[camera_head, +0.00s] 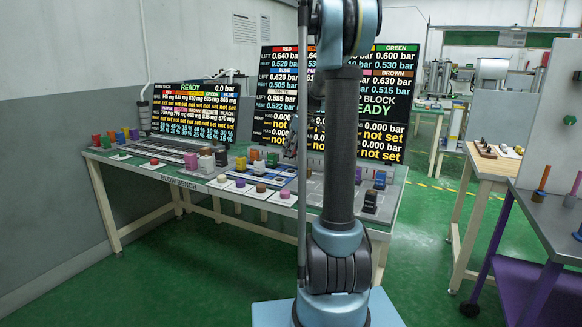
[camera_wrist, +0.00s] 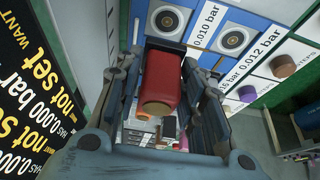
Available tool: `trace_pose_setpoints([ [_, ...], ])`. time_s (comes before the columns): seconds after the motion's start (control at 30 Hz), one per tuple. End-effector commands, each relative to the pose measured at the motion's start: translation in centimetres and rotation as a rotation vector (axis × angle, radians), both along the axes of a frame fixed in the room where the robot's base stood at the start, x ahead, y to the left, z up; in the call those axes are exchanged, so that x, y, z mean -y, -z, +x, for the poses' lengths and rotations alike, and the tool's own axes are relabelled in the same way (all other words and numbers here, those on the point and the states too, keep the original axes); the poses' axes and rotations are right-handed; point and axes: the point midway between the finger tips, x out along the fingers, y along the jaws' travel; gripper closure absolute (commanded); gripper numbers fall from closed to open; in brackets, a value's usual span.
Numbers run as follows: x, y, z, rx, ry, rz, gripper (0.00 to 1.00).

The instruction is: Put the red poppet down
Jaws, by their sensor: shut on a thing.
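The red poppet (camera_wrist: 162,78) is upright in the picture between the two fingers of my gripper (camera_wrist: 163,85) in the wrist view. The gripper is shut on it, with a finger along each side. The poppet's near end shows a tan round face. In the head view my arm hides most of the gripper, and I cannot make out the red poppet there.
The blow bench (camera_head: 140,168) carries several coloured blocks and round pieces. Display boards (camera_head: 195,110) stand behind it. In the wrist view, a brown disc (camera_wrist: 283,66) and a purple disc (camera_wrist: 247,93) sit on white labelled pads, near bare ringed pads (camera_wrist: 232,39).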

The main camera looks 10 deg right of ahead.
Motion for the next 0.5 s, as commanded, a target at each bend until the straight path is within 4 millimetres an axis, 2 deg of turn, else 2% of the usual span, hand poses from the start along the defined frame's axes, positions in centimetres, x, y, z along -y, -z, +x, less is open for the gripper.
trace_pose_setpoints([
  [0.1, 0.2, 1.6, 0.0, 0.0, 0.002, 0.0, 0.91],
  [0.37, 0.2, 3.3, 0.0, 0.0, 0.002, 0.0, 0.91],
  [0.5, 0.2, 5.2, 0.0, 0.0, 0.002, 0.0, 0.91],
])
